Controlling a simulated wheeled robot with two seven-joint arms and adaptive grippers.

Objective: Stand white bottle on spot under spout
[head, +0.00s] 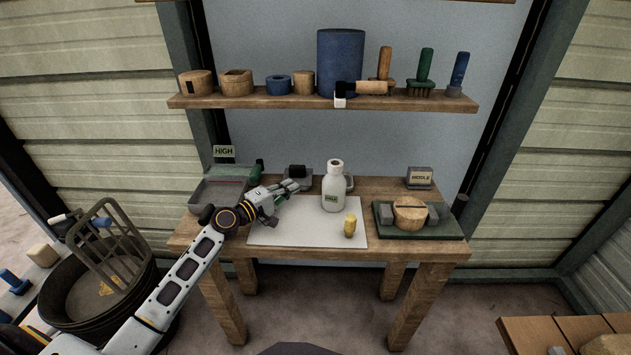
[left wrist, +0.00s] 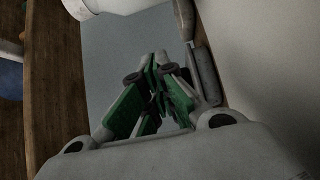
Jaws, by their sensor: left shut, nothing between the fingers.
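A rounded white thing at the top left there looks like part of the bottle (left wrist: 108,5). I cannot clearly make out a spout or a marked spot. My right gripper is not in view.
A yellow item (head: 350,226) stands in front of the bottle. A grey tray (head: 215,196) is at the bench's left. A green board (head: 447,232) with a round wooden block (head: 410,213) is at the right. The shelf (head: 250,101) above holds a blue cylinder (head: 340,62) and several brushes.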

